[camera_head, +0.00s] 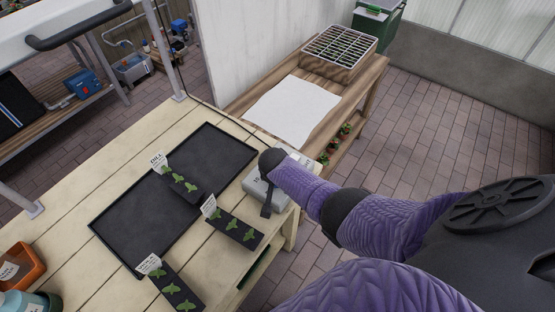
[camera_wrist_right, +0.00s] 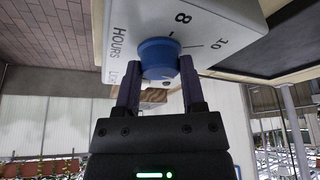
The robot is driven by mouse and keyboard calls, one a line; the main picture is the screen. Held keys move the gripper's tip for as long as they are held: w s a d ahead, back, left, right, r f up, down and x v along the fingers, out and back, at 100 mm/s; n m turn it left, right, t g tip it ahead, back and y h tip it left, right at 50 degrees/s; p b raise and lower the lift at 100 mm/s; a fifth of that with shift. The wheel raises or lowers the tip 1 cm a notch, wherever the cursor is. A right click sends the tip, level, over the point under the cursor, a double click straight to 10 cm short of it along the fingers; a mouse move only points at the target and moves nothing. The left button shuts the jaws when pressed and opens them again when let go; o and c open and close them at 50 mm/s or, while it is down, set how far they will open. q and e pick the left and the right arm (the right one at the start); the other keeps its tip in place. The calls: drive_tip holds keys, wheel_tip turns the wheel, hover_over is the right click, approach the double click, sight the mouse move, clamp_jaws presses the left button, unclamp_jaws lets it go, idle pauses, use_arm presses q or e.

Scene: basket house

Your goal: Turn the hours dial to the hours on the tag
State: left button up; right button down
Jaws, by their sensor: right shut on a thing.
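A pale grey control box (camera_head: 252,186) sits at the right end of the wooden bench in the head view. My right arm reaches over it and hides most of its face. In the right wrist view, the box (camera_wrist_right: 218,20) carries a blue dial (camera_wrist_right: 158,52), the word HOURS and the numbers 8 and 10. My right gripper (camera_wrist_right: 160,68) is shut on the dial, one finger on each side. Any pointer mark on the dial is hidden. White tags (camera_head: 157,160) stand by the seedling strips; their writing is too small to read. My left gripper is not in view.
A black tray (camera_head: 130,222) lies on the bench, with dark seedling strips (camera_head: 236,228) on and beside it.

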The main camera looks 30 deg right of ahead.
drive_tip(key=shift+w+m+h, duration=0.1)
drive_tip(key=shift+m+h, duration=0.3)
drive_tip(key=shift+m, duration=0.8)
drive_tip(key=shift+g, duration=0.3)
drive_tip(key=shift+m, duration=0.3)
drive_tip(key=shift+c, duration=0.9)
unclamp_jaws()
drive_tip(key=shift+r, duration=0.1)
drive_tip(key=p+v, duration=0.6)
drive_tip(key=v, duration=0.3)
drive_tip(key=shift+a+r+p, duration=0.15)
drive_tip(key=shift+r+p, duration=0.2)
